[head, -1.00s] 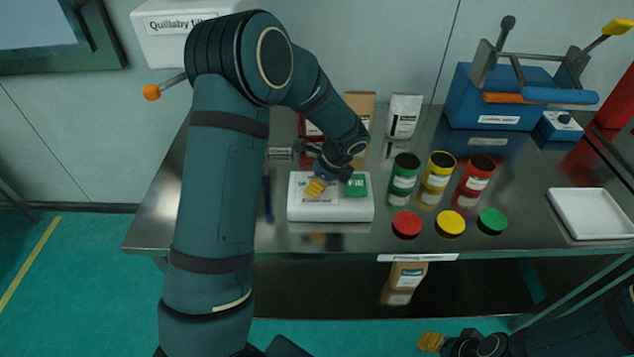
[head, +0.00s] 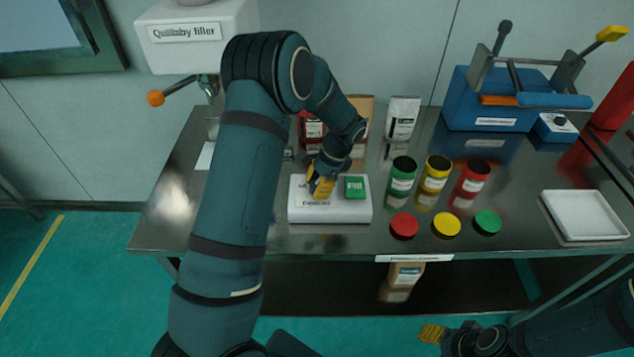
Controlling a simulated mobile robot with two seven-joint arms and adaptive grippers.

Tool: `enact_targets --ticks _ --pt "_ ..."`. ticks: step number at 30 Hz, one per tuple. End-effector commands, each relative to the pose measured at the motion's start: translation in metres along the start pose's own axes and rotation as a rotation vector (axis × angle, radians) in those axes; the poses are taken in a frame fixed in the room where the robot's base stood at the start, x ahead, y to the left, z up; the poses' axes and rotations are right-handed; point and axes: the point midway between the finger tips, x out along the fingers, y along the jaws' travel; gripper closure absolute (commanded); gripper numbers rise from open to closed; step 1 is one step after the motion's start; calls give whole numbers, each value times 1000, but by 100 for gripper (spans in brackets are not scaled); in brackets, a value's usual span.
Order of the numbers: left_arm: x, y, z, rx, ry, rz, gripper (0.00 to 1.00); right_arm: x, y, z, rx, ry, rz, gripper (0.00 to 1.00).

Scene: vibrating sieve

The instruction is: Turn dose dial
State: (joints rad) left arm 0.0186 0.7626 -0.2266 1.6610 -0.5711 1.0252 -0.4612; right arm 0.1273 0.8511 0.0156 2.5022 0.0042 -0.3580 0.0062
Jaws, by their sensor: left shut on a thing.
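A white control box (head: 350,212) with a green Fill button (head: 355,187) and small labels stands at the front of the steel table. My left gripper (head: 322,188), with yellow fingers, points down onto the left part of this box, beside the green button. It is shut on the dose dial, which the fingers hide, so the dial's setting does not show. My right gripper (head: 432,333) is low at the bottom right, in front of the table and away from the box. Its finger gap is too small to judge.
Green (head: 402,180), yellow (head: 435,175) and red (head: 472,180) canisters stand right of the box, their lids in front. A white tray (head: 584,238) and blue machine (head: 485,105) are further right. The filler (head: 195,45) hangs at upper left.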

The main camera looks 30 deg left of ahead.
Motion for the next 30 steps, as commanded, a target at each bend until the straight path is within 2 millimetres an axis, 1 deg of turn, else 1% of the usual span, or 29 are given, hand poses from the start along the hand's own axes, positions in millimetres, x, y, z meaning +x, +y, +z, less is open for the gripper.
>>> enact_targets --ticks 6,18,24,30 --pt "2 1 1 -190 -6 84 96 -7 -2 -3 2 7 1 53" --pt "3 1 1 -525 -7 222 96 -14 -5 -7 4 15 1 53" --pt "3 2 1 -651 -8 275 96 -16 -6 -8 5 17 2 53" --pt "4 2 1 -734 -9 309 96 -17 -6 -9 5 19 2 53"
